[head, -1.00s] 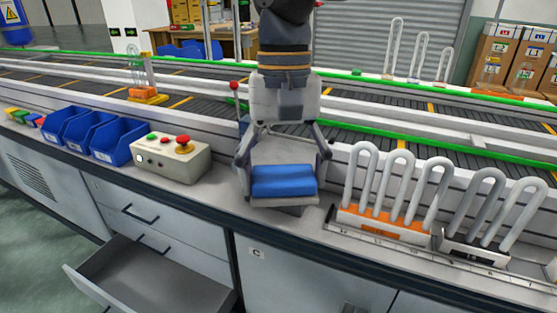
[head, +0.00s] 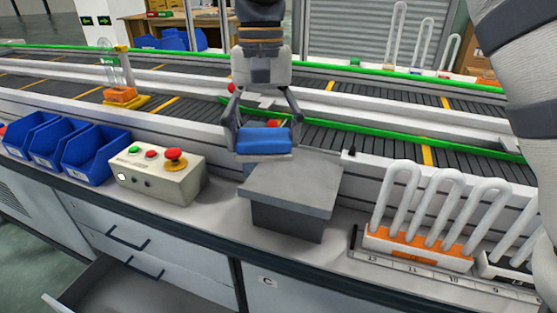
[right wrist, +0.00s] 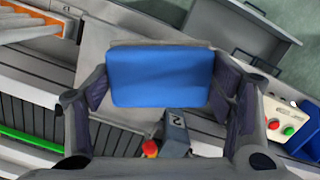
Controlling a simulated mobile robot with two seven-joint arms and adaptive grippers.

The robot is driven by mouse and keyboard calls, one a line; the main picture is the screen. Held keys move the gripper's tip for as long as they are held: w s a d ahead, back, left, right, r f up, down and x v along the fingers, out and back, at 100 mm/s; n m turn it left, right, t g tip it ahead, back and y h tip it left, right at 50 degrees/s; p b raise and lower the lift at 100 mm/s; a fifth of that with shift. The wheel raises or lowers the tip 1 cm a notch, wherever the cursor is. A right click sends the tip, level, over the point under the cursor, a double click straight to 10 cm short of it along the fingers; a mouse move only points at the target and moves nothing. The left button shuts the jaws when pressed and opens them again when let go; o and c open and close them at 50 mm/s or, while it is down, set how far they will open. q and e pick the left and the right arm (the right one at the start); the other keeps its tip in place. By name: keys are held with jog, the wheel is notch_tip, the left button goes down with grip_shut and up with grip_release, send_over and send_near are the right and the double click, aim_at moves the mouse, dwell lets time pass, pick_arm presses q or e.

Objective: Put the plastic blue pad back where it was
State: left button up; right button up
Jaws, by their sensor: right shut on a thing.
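The blue pad (head: 264,141) is held between the two fingers of my right gripper (head: 264,147). In the right wrist view the pad (right wrist: 160,77) spans the gap between the fingers, which press its two sides. In the head view the pad appears just beyond the back left edge of a grey block (head: 300,185) with a flat, bare top. The height of the pad over the surfaces below is hard to tell. My left gripper is out of view.
A control box (head: 160,178) with buttons stands left of the block, beside blue bins (head: 95,155). A rack (head: 415,248) of white looped tubes stands to the right. The conveyor (head: 370,135) runs behind. A drawer (head: 135,290) hangs open at the lower left.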

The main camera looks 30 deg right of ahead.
send_over(292, 182)
notch_tip(292, 182, down, 7)
jog(key=shift+w+r, duration=0.1)
jog(key=shift+w, duration=0.05)
notch_tip(292, 182, down, 3)
jog(key=shift+w+d+f, duration=0.15)
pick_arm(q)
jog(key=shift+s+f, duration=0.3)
pick_arm(e)
jog(key=o, duration=1)
jog(key=shift+f, duration=0.1)
jog(key=shift+o, duration=0.2)
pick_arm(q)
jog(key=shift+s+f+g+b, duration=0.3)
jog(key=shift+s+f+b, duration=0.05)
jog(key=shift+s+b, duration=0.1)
pick_arm(e)
notch_tip(292, 182, up, 12)
jog(key=w, duration=0.1)
jog(key=shift+d, duration=0.3)
